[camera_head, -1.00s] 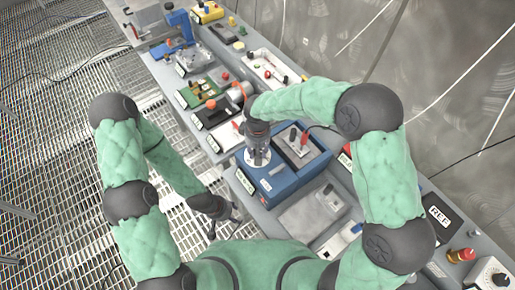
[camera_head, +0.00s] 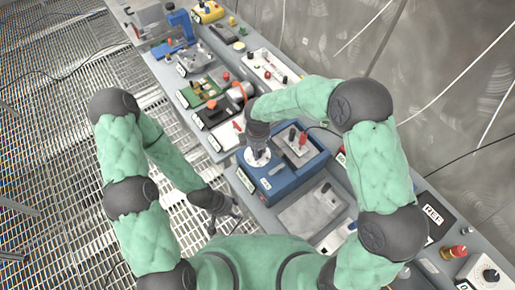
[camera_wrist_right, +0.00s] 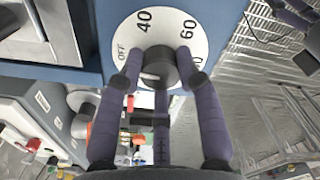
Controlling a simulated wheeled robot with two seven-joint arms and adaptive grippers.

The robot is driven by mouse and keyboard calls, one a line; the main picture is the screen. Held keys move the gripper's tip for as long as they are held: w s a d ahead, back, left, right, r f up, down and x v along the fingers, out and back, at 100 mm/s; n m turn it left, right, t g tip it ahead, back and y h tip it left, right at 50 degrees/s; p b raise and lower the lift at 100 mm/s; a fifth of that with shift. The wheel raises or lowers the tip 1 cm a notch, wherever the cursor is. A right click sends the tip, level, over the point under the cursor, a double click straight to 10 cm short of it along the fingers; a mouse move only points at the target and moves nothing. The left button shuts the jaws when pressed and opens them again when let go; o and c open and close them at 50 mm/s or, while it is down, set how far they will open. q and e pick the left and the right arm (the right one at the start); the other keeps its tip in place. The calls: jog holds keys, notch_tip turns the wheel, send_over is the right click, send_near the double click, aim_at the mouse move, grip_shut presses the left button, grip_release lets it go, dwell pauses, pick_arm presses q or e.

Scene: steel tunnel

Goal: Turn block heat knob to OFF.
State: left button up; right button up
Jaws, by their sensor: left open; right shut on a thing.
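The block heat knob (camera_wrist_right: 160,70) is a dark grey round knob on a white dial (camera_wrist_right: 132,33) marked OFF, 40 and 60. The dial is on the blue block heater (camera_head: 284,181); OFF is at the dial's left in the right wrist view. My right gripper (camera_wrist_right: 157,82) is shut on the knob, one finger on each side. In the head view my right gripper (camera_head: 257,152) is over the white dial and largely hides the knob. I cannot tell which mark the knob points to. My left gripper (camera_head: 223,212) is open and empty, low beside the bench, away from the heater.
A grey plate (camera_head: 311,211) lies on the bench in front of the heater. A red-topped lever (camera_head: 303,140) stands on the heater's far side. Several other devices line the bench beyond, including a blue stand (camera_head: 181,24). Grated floor (camera_head: 60,150) lies to the left.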

jog(key=shift+n, duration=0.4)
jog(key=o, duration=1.1)
jog(key=shift+o, duration=0.2)
notch_tip(320, 180, up, 12)
